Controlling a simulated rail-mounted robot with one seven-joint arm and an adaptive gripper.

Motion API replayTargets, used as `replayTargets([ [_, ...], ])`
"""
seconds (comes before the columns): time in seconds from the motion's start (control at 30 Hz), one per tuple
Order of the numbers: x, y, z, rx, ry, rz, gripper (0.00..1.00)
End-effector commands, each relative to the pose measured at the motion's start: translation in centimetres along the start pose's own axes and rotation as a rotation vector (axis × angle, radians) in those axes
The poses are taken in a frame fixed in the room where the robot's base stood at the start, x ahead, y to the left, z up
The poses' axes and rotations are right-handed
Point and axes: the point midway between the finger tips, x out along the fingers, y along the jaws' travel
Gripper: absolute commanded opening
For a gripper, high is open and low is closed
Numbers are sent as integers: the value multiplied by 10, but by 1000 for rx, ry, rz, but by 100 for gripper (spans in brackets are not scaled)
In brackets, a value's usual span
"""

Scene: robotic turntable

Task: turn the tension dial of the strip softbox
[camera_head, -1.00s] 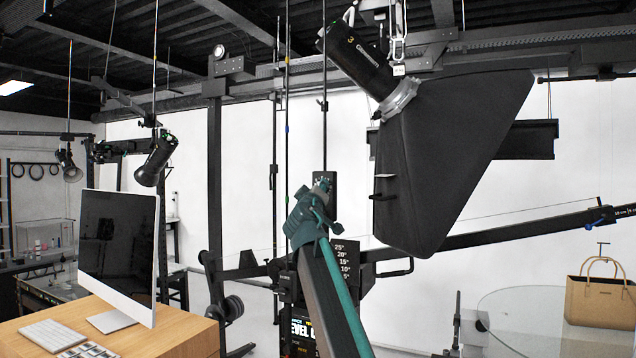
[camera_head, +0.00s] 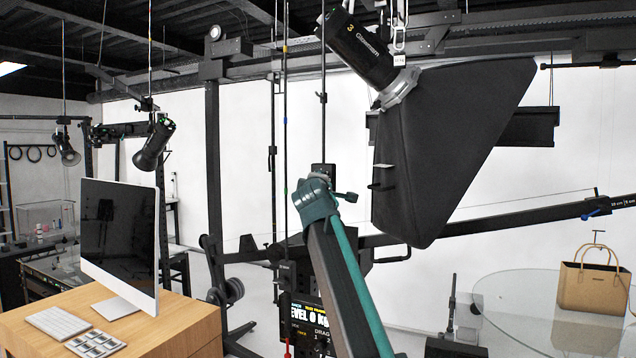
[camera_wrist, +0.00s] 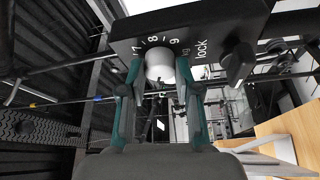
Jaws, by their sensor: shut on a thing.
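A pale round dial (camera_wrist: 158,62) sits on a black panel (camera_wrist: 215,25) in the wrist view. The numbers 7, 8 and 9 are printed around it. My gripper (camera_wrist: 160,72) has its two teal fingers on either side of the dial, shut on it. A black lever (camera_wrist: 238,62) beside the word "lock" is to the right of the fingers. In the head view my gripper (camera_head: 319,182) is at the small dark panel (camera_head: 323,169), and my arm hides the dial. A large black softbox (camera_head: 450,140) hangs to the right of it.
A desk (camera_head: 150,330) with a monitor (camera_head: 115,245) stands at the left. A glass table (camera_head: 515,290) with a tan handbag (camera_head: 590,285) is at the right. Dark poles and a long boom (camera_head: 520,217) surround my arm.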

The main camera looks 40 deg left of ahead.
Motion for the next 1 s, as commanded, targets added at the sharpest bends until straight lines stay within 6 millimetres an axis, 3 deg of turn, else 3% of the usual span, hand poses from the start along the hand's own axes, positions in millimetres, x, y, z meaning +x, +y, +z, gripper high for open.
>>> replayTargets([
  [0.37, 0, -1, 1, -6, -2, -4, 0],
  [0.4, 0, -1, 1, -6, -2, -4, 34],
  [0.57, 0, -1, 1, -5, -2, -3, 58],
  [1.0, -7, 0, 0, -5, -1, -2, 58],
])
